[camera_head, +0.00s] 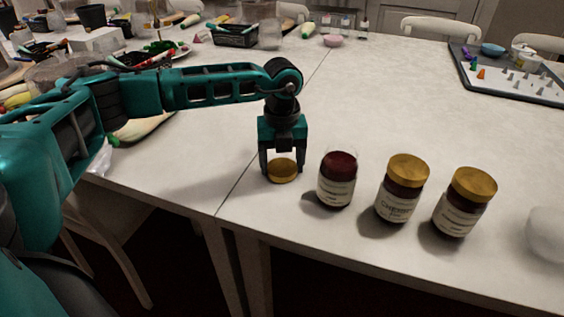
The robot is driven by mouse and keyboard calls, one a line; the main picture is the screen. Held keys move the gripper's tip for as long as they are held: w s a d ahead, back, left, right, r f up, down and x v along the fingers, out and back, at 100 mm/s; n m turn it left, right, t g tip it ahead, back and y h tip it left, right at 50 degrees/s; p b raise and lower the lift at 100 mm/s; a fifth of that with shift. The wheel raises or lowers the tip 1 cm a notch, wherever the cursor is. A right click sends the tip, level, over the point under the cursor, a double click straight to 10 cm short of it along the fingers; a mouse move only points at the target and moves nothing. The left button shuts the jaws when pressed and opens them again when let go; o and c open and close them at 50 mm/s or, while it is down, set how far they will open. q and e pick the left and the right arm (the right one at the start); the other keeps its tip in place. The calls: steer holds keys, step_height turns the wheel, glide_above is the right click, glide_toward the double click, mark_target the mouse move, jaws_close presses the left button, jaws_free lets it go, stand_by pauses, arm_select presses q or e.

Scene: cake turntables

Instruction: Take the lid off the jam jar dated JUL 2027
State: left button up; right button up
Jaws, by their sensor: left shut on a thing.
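My left gripper (281,168) points down and is shut on a gold lid (283,173), at or just above the table; I cannot tell if the lid touches it. Right of it stands an upright jam jar (337,190) without a lid, its dark red jam showing at the top. Two more jars stand further right with gold lids on: the middle jar (398,205) and the right jar (458,215). The labels face me, but the dates are too small to read. My right gripper is not in view.
A white rounded object (548,233) sits at the right edge. A dark tray (500,85) with small pieces and a blue bowl (493,49) are at the back right. Clutter, with a black basket (236,37), fills the back left. The table behind the jars is clear.

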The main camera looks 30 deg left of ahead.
mark_target(282, 168)
arm_select(q)
steer(key=shift+f, duration=0.1)
steer(key=o, duration=1.2)
steer(key=shift+c, duration=0.2)
step_height(282, 168, up, 12)
steer(key=p, duration=0.2)
